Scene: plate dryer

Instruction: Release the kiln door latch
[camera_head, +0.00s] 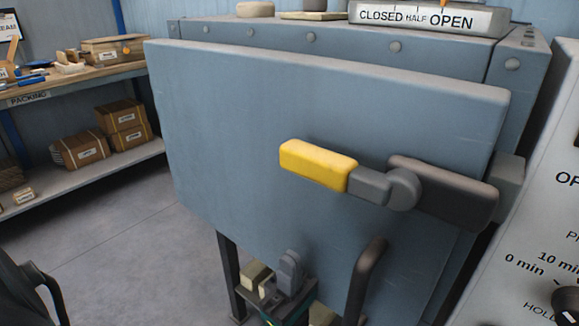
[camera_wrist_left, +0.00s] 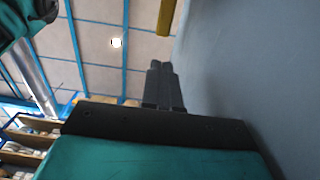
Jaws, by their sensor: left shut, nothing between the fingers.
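The kiln door (camera_head: 230,120) is a broad grey-blue panel in the head view, standing in front of the kiln body. Its latch has a yellow grip (camera_head: 318,165) pointing left, roughly level, and a grey hub (camera_head: 403,188) by a dark plate (camera_head: 458,195) at the door's right side. My left gripper (camera_head: 290,258) is below the yellow grip, in front of the door, with its fingers upward. In the left wrist view its fingers (camera_wrist_left: 159,66) are together and empty. The yellow grip (camera_wrist_left: 166,16) shows above them, apart from the fingertips. My right gripper is not in view.
A dark bar handle (camera_head: 365,280) stands out from the lower door, right of my left gripper. A panel with a dial (camera_head: 567,300) stands at the right edge. A CLOSED/HALF/OPEN sign (camera_head: 425,18) sits on the kiln. Packing shelves (camera_head: 90,175) stand left; floor between is clear.

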